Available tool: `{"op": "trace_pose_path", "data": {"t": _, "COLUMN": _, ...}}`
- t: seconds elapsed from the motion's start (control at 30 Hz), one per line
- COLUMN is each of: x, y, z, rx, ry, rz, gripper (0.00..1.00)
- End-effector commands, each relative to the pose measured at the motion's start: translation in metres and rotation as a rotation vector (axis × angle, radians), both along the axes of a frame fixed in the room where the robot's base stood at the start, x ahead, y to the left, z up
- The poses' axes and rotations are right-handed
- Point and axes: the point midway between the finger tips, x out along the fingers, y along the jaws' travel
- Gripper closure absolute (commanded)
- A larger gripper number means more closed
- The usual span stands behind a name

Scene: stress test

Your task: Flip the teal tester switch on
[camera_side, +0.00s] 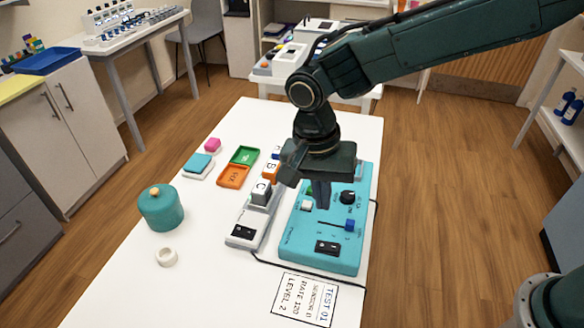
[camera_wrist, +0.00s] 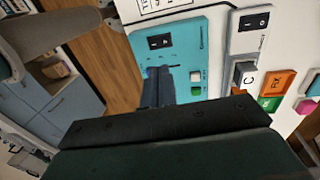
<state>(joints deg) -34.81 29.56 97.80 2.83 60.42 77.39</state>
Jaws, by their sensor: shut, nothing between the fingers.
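The teal tester (camera_side: 300,240) lies on the white table, and it also shows in the wrist view (camera_wrist: 190,45). Its black rocker switch (camera_side: 327,247) is near the panel's front end, and it shows in the wrist view (camera_wrist: 160,41). I cannot tell which side of the rocker is pressed. My gripper (camera_side: 322,205) is shut and empty, pointing down over the middle of the tester, behind the switch. In the wrist view the gripper's fingers (camera_wrist: 158,90) are below the switch, apart from it. Contact with the panel cannot be told.
The tester also carries a blue slider (camera_side: 350,224), a black knob (camera_side: 347,197) and a white button (camera_side: 307,205). To its left is a grey unit (camera_side: 238,241) with another black rocker and a C block (camera_side: 262,191). A card (camera_side: 305,298) and a cable lie in front.

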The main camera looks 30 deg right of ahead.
Motion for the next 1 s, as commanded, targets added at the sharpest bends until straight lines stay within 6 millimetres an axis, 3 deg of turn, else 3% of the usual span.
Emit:
{"op": "trace_pose_path", "data": {"t": 0.3, "x": 0.003, "y": 0.003, "z": 0.025, "rx": 0.001, "ry": -0.001, "rz": 0.001, "gripper": 1.0}}
{"op": "trace_pose_path", "data": {"t": 1.0, "x": -0.009, "y": -0.007, "z": 0.028, "rx": 0.0, "ry": 0.0, "rz": -0.001, "gripper": 1.0}}
